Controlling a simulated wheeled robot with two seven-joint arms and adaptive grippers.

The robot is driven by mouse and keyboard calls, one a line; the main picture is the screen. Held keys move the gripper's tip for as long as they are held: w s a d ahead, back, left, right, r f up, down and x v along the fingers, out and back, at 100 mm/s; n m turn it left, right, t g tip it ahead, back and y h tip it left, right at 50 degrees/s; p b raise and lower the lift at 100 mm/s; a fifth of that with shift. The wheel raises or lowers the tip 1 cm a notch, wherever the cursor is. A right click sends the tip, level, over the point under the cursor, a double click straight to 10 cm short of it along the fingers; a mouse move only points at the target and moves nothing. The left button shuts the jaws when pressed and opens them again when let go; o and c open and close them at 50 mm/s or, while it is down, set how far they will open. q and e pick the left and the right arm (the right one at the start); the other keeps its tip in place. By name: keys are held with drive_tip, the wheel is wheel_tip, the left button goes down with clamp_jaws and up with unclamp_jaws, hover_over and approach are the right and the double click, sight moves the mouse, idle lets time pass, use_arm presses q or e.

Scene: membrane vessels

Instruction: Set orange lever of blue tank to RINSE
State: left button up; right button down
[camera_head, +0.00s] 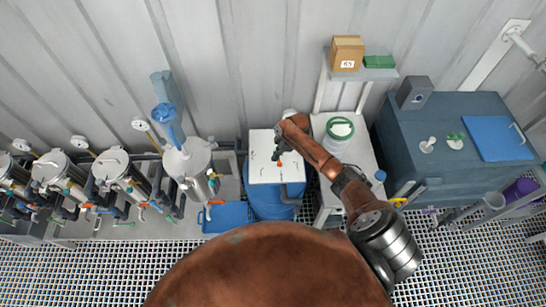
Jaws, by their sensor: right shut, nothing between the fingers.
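The blue tank (268,205) stands at the middle, below a white top plate (262,172). A small orange lever (280,163) shows on the white plate, just below my right gripper (277,154). My right gripper is shut and empty, pointing down close to the lever. I cannot tell whether they touch. The gripper and wrist hide part of the plate, and the lever's setting and any RINSE mark are too small to read. My left gripper is not in view.
Several steel vessels (190,165) with small coloured valve levers stand in a row to the left. A blue tray (228,216) lies left of the tank. To the right are a pale side table (352,170) with a green-rimmed container (340,128) and a dark bench (455,175).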

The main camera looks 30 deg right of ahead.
drive_tip(key=shift+a, duration=0.1)
idle(0.3)
drive_tip(key=shift+a, duration=0.25)
drive_tip(key=a, duration=0.1)
drive_tip(key=w+a+r, duration=0.1)
drive_tip(key=shift+w+a+p, duration=0.1)
drive_tip(key=shift+a+p, duration=0.3)
drive_tip(key=b+v, duration=0.1)
drive_tip(key=v, duration=0.8)
drive_tip(key=shift+d, duration=0.1)
